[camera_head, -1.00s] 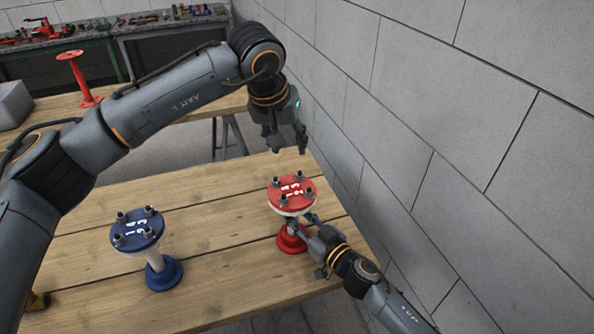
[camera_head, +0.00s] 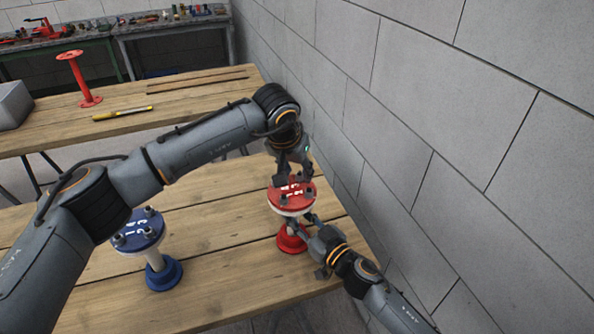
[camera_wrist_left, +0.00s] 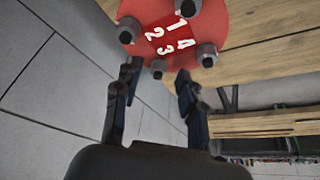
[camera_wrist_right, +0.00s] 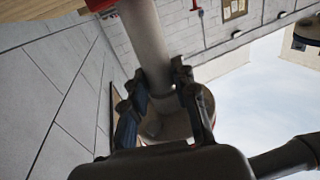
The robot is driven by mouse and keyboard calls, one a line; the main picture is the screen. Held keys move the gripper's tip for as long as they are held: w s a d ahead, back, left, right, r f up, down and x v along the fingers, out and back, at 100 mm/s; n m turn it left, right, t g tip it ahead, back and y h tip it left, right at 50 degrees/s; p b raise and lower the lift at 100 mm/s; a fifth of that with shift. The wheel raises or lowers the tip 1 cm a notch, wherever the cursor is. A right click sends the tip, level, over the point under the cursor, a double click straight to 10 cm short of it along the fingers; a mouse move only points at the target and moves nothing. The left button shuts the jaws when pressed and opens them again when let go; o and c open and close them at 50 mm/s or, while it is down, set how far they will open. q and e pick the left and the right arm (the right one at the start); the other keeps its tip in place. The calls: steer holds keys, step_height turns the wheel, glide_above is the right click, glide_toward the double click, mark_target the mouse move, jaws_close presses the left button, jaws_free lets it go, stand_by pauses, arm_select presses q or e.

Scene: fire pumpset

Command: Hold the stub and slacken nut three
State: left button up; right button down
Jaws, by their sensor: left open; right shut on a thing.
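The red stub (camera_head: 293,196) stands on the table near the wall, with a numbered red top flange, a pale pipe and a red base (camera_head: 291,241). My right gripper (camera_head: 307,223) is shut on its pipe below the flange; the pipe (camera_wrist_right: 148,45) also shows between its fingers in the right wrist view. My left gripper (camera_head: 291,173) is open just above the flange's far side. In the left wrist view, nut three (camera_wrist_left: 157,68), beside the painted 3, appears between the open fingertips (camera_wrist_left: 158,80); whether they touch it cannot be told.
A blue stub (camera_head: 163,272) stands to the left, its flange partly covered by my left arm. The block wall (camera_head: 430,150) is close on the right. The back table holds a red stand (camera_head: 78,80), a yellow tool (camera_head: 122,113) and a grey box (camera_head: 12,103).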

arm_select(q)
steer(key=shift+w+d+f, duration=0.1)
steer(key=shift+f, duration=0.2)
jaws_close()
